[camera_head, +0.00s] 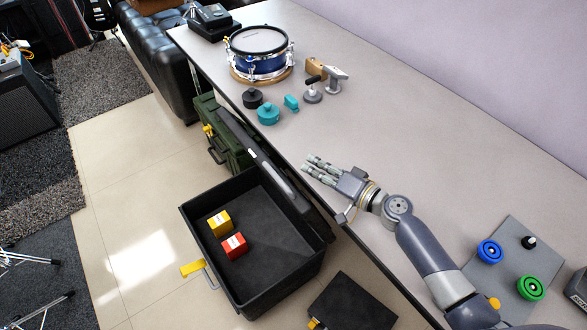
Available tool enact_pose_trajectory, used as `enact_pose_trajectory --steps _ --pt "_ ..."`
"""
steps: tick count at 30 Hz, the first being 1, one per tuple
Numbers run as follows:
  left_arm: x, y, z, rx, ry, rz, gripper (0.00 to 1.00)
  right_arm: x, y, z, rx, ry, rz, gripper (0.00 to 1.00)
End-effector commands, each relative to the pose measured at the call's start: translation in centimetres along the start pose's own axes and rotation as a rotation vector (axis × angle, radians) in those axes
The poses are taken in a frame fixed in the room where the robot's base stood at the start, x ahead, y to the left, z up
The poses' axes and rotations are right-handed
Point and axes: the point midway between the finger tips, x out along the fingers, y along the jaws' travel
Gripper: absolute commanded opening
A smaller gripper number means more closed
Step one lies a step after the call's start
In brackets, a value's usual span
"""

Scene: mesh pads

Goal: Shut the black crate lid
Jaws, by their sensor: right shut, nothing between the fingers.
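The black crate (215,262) stands open on the floor beside the long table. Its black lid (268,165) is raised and seen nearly edge-on along the crate's table side, with a grey strip on its edge. A yellow box (219,223) and a red box (234,246) lie inside the crate. My right gripper (309,168) is shut and empty, over the table's near edge. Its fingers point left toward the raised lid, and in the picture a gap shows between them. My left gripper is out of view.
A green case (208,125) stands behind the crate, and a dark box (352,305) stands in front. The table (400,135) carries a blue drum (258,58), small parts and a grey pad (505,290) with knobs. Floor left of the crate is clear.

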Motion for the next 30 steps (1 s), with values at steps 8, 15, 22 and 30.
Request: enact_pose_trajectory --steps 8,15,22,30 --pt "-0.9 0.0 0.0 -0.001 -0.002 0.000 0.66 3.8 -0.1 1.6 0.004 -0.004 0.001 0.00" --pt "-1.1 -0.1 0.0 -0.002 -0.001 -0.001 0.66 4.3 0.0 3.8 0.001 -0.002 0.000 0.00" --pt "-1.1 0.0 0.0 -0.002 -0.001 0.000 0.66 4.4 0.0 4.0 0.000 -0.002 0.000 0.00" --pt "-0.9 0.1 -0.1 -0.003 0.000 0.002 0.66 4.7 -0.1 5.2 -0.017 -0.005 0.006 0.00"
